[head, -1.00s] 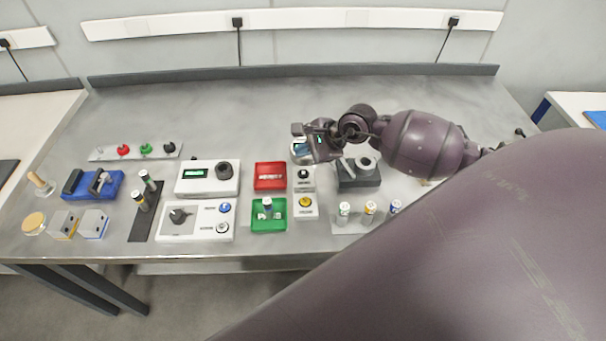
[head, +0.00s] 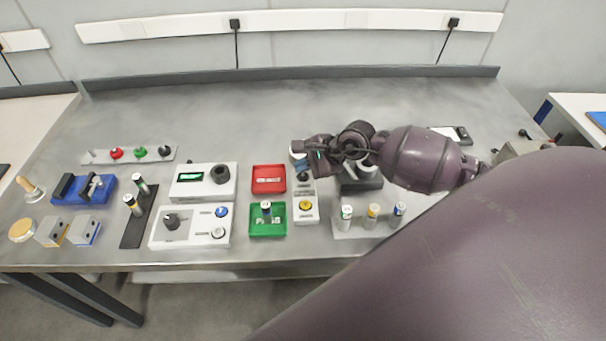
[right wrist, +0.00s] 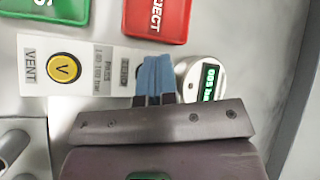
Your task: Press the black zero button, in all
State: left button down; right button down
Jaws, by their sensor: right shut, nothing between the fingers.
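The black zero button (head: 304,177) sits on a small white box behind the yellow button, in the head view. My right gripper (head: 302,166) is over this box, pointing down, shut and empty. In the right wrist view its blue fingertips (right wrist: 156,75) are together beside the printed label (right wrist: 124,76) and hide the black button. I cannot tell whether the fingertips touch it. My left gripper is not in view.
The yellow vent button (head: 306,205) is just in front. The red reject tray (head: 268,179) and green tray (head: 267,219) are to the left. A round gauge with a green display (right wrist: 207,80) is close beside the fingers. Several batteries stand in a rack (head: 349,231) at front right.

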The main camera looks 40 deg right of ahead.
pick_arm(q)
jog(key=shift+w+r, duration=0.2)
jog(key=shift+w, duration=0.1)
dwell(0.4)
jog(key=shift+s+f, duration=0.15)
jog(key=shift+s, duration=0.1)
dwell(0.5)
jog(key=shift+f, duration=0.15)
pick_arm(e)
jog(key=shift+f, duration=0.2)
jog(key=shift+f+b, duration=0.3)
jog(key=shift+b, duration=0.05)
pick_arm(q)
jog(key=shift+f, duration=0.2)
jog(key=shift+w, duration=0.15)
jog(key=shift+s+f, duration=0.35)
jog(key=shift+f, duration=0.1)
pick_arm(e)
jog(key=shift+f, duration=0.35)
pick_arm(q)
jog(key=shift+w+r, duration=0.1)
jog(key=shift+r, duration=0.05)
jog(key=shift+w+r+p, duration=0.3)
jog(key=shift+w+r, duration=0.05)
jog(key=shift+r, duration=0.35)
pick_arm(e)
jog(key=shift+r, duration=0.8)
